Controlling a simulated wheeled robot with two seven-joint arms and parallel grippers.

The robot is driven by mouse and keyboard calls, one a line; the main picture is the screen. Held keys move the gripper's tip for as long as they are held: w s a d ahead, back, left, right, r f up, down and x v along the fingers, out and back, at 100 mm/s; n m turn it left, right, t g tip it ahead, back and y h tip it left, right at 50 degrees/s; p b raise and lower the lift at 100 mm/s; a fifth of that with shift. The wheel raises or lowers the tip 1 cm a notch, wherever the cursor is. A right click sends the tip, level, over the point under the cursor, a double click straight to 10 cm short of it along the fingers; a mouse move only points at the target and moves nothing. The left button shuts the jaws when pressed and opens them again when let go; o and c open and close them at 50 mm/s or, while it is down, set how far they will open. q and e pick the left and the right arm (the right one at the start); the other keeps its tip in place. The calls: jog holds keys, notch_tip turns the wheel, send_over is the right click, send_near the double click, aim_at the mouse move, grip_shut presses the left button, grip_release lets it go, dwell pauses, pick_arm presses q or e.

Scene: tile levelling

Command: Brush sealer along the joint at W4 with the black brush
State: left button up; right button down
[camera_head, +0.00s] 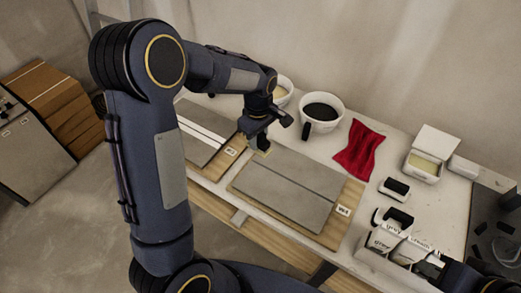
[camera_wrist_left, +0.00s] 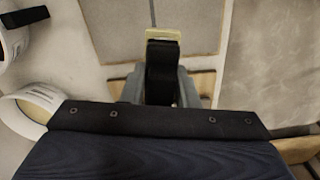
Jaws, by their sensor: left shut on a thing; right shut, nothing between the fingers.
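My left gripper (camera_head: 262,138) is shut on the black brush and points down over the far-left end of the right-hand grey tile panel. In the left wrist view the black brush (camera_wrist_left: 162,72) has pale yellow bristles (camera_wrist_left: 163,35) and sits between the gripper's fingers (camera_wrist_left: 162,90). The bristles lie in line with the thin dark joint (camera_wrist_left: 152,12). Whether they touch the panel I cannot tell. The joint (camera_head: 300,178) runs across the panel towards the W4 label (camera_head: 343,210). My right gripper (camera_head: 430,264) is shut and empty at lower right, partly hard to make out.
A white bowl of black material (camera_head: 335,103) and a bowl with pale contents (camera_head: 283,87) stand behind the panel. A red cloth (camera_head: 355,150), an open white box (camera_head: 426,165) and a black-topped block (camera_head: 394,188) lie to the right. Labelled containers (camera_head: 385,240) stand near my right gripper.

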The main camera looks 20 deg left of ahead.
aim_at(258, 150)
pick_arm(q)
jog(key=shift+w+a+r+n, duration=0.2)
jog(key=shift+w+n, duration=0.2)
jog(key=shift+n, duration=0.6)
jog(key=shift+f+b, duration=0.1)
jog(key=shift+b, duration=0.2)
notch_tip(258, 150, down, 7)
jog(key=b, duration=0.5)
jog(key=shift+r, duration=0.2)
